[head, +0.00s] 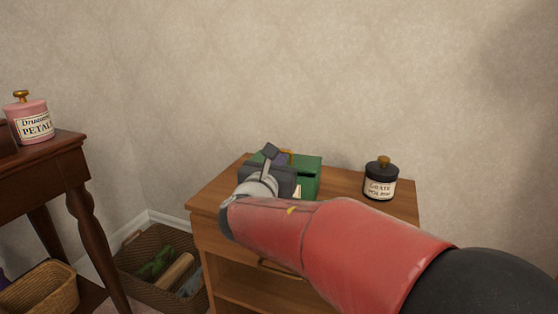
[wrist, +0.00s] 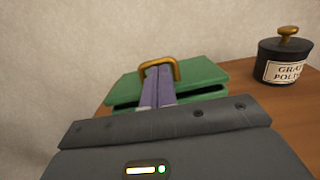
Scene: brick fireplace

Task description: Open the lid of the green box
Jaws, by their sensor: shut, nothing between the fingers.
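The green box (head: 306,178) stands on the small wooden cabinet, partly hidden behind my gripper (head: 286,157) in the head view. In the wrist view its green lid (wrist: 204,76) has a brass loop handle (wrist: 175,64) on it. A dark gap shows under the lid's near edge, between it and the green body below. My gripper's purple fingers (wrist: 158,72) are together with nothing between them. Their tips are at the brass handle, overlapping it in the picture; I cannot tell whether they touch it. My gripper's body hides the front of the box.
A black jar (head: 380,182) with a brass knob stands to the right on the wooden cabinet (head: 232,188). A dark table with a pink jar (head: 32,122) is at left. A wicker basket (head: 130,262) sits on the floor between. The wall is close behind the cabinet.

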